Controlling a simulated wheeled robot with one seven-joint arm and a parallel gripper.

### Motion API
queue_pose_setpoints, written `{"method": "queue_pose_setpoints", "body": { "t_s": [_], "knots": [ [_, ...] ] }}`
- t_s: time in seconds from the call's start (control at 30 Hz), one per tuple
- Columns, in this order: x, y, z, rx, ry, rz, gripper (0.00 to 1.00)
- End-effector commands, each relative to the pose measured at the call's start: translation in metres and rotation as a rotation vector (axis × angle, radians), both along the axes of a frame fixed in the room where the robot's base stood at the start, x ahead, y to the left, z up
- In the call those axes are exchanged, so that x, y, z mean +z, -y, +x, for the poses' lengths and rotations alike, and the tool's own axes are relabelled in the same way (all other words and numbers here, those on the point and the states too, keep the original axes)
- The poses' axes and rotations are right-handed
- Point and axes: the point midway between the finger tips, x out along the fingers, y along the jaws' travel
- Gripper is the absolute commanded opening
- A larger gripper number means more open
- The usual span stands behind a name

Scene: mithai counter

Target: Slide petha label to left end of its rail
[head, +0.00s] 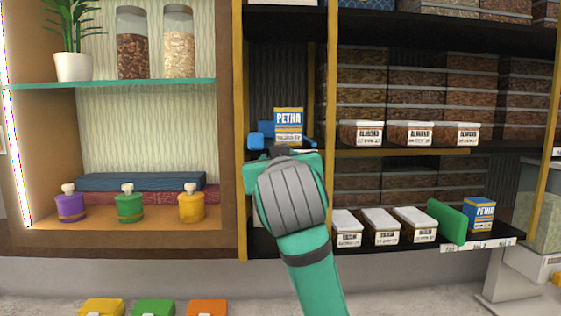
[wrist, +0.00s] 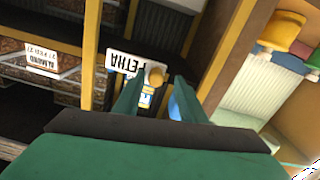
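The petha label (wrist: 122,63) is a white plate with dark letters, upside down in the wrist view. A round orange knob (wrist: 155,77) is at its right edge. My gripper (wrist: 161,85) is open, with its two green fingers apart and the knob between their tips; I cannot tell whether either finger touches it. In the head view my gripper (head: 284,156) is in front of the middle shelf's edge, below a blue and yellow petha box (head: 288,126).
White-lidded almond boxes (head: 361,133) stand to the right on the same level. A brown-framed cabinet (head: 229,150) with colored bottles is to the left. Below right are more boxes, a green divider (head: 446,221) and another petha box (head: 480,214). Yellow posts (head: 332,90) flank the bay.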

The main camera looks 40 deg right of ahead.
Motion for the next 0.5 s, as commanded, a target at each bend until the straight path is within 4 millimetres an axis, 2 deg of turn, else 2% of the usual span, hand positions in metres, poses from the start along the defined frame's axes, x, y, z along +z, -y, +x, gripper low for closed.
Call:
{"method": "queue_pose_setpoints", "body": {
  "t_s": [0.3,0.5],
  "knots": [
    [-0.002,-0.001,-0.004,-0.003,-0.002,0.004,0.37],
    [-0.002,-0.017,-0.024,-0.001,0.0,0.003,0.37]
  ]
}}
